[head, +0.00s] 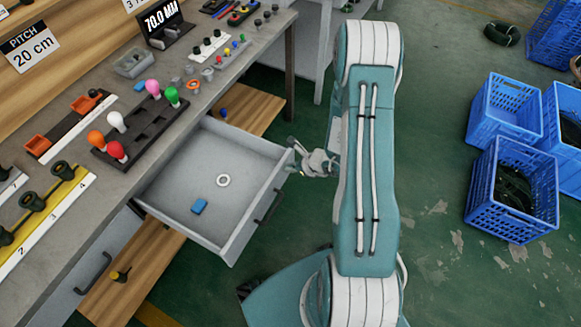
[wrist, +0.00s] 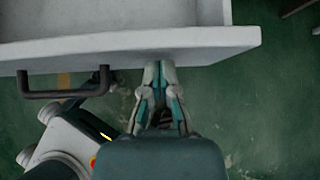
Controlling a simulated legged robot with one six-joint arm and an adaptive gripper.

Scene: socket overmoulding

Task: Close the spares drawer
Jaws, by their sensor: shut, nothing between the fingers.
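The spares drawer (head: 232,240) is pulled out from under the workbench, in the head view. A white ring (head: 223,181) and a small blue block (head: 199,207) lie inside it. Its dark handle (head: 268,207) is on the front panel. My gripper (head: 296,147) is at the far end of the drawer front, on the outer side. In the wrist view my gripper (wrist: 160,66) is shut and empty, its tips at the drawer front (wrist: 215,40), to the right of the handle (wrist: 65,93). I cannot tell whether the tips touch the panel.
The workbench (head: 95,208) carries a dark tray (head: 140,140) with coloured bulbs and several other parts. A lower shelf (head: 130,275) is under it. Blue crates (head: 512,190) stand on the floor at right. The green floor (head: 440,270) between is clear.

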